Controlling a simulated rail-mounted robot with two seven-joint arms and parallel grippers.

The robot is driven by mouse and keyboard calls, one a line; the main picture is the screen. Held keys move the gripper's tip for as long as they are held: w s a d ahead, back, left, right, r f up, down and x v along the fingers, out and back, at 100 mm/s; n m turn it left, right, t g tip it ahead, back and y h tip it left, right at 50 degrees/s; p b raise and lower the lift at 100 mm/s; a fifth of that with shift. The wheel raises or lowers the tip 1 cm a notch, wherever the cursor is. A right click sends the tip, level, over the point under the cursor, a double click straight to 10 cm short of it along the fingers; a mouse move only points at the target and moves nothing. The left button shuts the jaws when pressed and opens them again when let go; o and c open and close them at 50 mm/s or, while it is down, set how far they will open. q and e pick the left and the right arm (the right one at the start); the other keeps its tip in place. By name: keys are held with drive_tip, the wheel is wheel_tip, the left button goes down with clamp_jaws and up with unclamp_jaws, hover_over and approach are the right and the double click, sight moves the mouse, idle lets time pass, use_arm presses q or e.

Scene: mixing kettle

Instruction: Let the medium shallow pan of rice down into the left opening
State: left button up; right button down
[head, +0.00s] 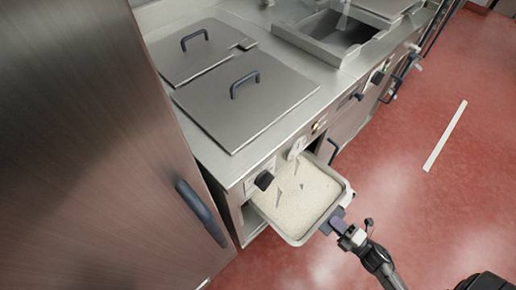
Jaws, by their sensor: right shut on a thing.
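The shallow pan of rice (297,203) is a metal tray filled with pale rice. It sits at a front opening (253,217) below the left end of the counter, its near part sticking out over the floor. Its far edge is hidden under the counter front, so I cannot tell how far in it reaches or what it rests on. My right gripper (335,222) is shut on the pan at its near right corner. My left gripper is not in view.
Two lids with dark handles (245,98) (195,45) cover the countertop's left part. An open well (340,40) lies further right. Knobs line the counter front. A tall steel cabinet (75,150) with a dark handle (201,212) stands close on the left. Red floor at right is clear.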

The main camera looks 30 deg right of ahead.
drive_tip(key=v, duration=0.7)
drive_tip(key=shift+r, duration=0.15)
drive_tip(key=shift+w, duration=0.1)
idle(0.4)
